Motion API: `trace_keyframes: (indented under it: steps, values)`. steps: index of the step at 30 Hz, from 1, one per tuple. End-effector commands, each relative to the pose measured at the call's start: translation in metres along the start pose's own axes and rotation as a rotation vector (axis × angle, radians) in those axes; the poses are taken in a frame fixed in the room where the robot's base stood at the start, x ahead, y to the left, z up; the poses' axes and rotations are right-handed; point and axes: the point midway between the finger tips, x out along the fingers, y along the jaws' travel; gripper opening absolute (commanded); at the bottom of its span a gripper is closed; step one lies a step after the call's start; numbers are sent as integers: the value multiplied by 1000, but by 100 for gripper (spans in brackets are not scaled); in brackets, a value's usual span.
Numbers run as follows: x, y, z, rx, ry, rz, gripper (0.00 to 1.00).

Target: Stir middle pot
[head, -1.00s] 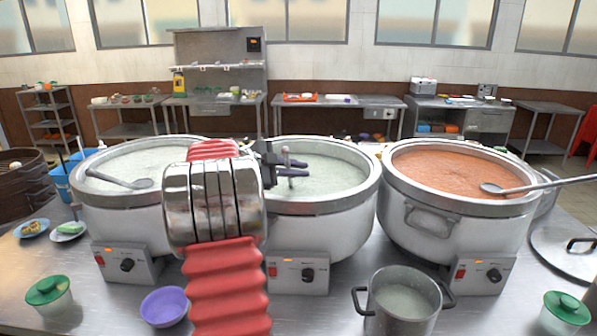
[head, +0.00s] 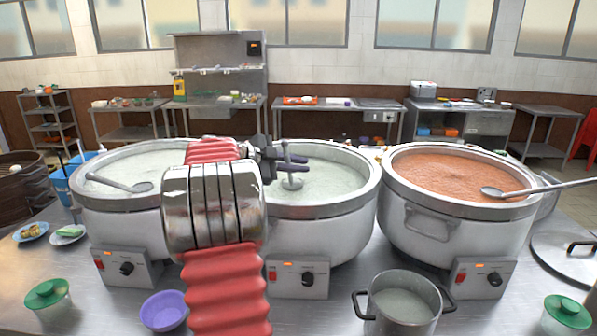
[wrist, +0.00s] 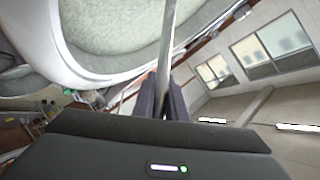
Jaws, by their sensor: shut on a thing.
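The middle pot (head: 325,226) is a wide steel stockpot of pale congee (head: 335,178). My gripper (head: 290,163) is over the left part of its opening. It is shut on the metal handle of a ladle, whose small round end (head: 291,183) shows just below the fingers, at or just above the congee; I cannot tell whether it touches. In the wrist view the ladle handle (wrist: 169,45) runs up between my two dark fingers (wrist: 163,97), with the pot rim and congee at upper left. My arm hides the pot's left side.
The left pot (head: 115,222) holds pale congee and a ladle (head: 118,183). The right pot (head: 450,232) holds orange congee and another ladle (head: 510,191). A small pot (head: 403,326), a purple bowl (head: 163,310) and green-lidded tubs (head: 46,294) stand in front.

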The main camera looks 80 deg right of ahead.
Motion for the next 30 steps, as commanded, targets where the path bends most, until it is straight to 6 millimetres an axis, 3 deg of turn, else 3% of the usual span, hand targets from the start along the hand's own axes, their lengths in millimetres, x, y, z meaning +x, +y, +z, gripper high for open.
trace_keyframes:
  steps: [30]
  values:
    - [-24,-47,-45,2,1,-1,0]
